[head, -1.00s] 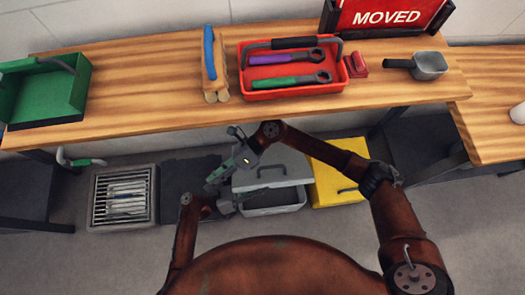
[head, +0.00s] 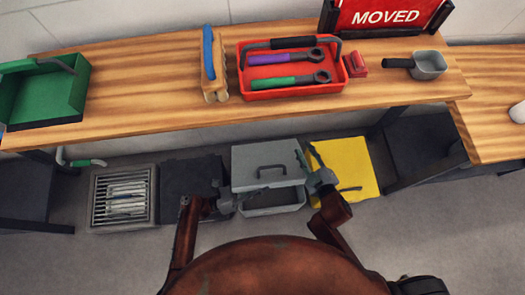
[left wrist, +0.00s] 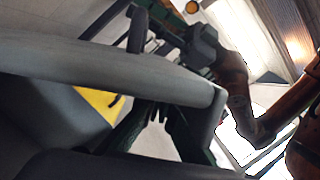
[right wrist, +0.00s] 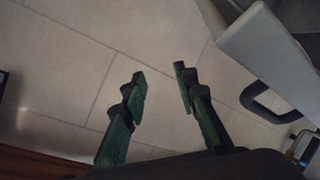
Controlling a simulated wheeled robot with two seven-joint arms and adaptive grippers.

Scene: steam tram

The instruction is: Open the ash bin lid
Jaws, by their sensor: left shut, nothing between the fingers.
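A grey bin stands on the floor under the bench. Its flat grey lid (head: 258,157) has a dark handle (head: 272,171) on top, and an open-looking pale front part (head: 273,208) shows below the lid. My left gripper (head: 224,194) is shut and empty at the bin's left front side; contact is unclear. A thick grey bar (left wrist: 110,65) crosses close in front of the left wrist camera. My right gripper (head: 307,156) is open and empty at the lid's right edge. The lid (right wrist: 275,50) and its handle also show in the right wrist view, right of the fingers (right wrist: 160,78).
A dark box (head: 187,178) and a grated box (head: 122,198) stand to the left. The wooden bench (head: 150,95) overhangs behind, carrying a red tool tray (head: 290,93). Floor at the right front is free.

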